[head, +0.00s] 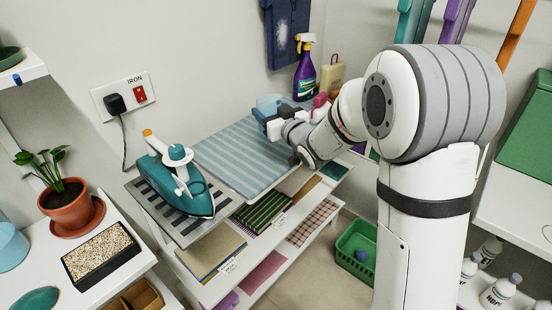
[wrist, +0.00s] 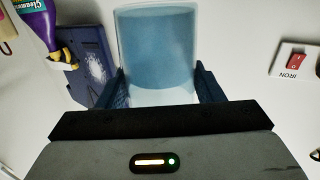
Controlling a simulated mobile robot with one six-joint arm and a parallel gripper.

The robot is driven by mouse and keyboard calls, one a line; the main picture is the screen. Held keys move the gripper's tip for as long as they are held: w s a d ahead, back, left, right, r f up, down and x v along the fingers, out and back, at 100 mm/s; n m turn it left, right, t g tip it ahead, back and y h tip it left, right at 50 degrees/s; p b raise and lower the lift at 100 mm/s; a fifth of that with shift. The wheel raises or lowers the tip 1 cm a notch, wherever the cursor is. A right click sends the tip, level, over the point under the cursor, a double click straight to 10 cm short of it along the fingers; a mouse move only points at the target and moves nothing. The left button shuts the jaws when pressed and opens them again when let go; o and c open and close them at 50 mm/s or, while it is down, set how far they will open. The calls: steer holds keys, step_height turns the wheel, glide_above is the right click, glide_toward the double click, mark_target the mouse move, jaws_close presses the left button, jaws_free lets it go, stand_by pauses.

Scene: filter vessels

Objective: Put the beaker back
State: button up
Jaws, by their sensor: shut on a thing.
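The beaker (wrist: 155,48) is clear and holds blue liquid. In the wrist view it sits between the two dark fingers of my gripper (wrist: 160,88), which are shut on it. In the head view the beaker (head: 268,102) shows pale blue at the far end of the striped ironing board, partly hidden by my gripper (head: 268,115). I cannot tell whether its base touches anything below.
A teal iron (head: 185,190) stands at the near left of the striped board (head: 235,155). A purple spray bottle (head: 305,75) is close behind my gripper. The IRON socket plate (head: 123,95) is on the wall. A potted plant (head: 70,207) stands on the left shelf.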

step_height(320, 180, down, 9)
stand_by(0.4)
steer(key=shift+f, duration=0.2)
steer(key=o, duration=1.1)
steer(key=shift+c, duration=0.2)
steer(key=shift+r, duration=0.15)
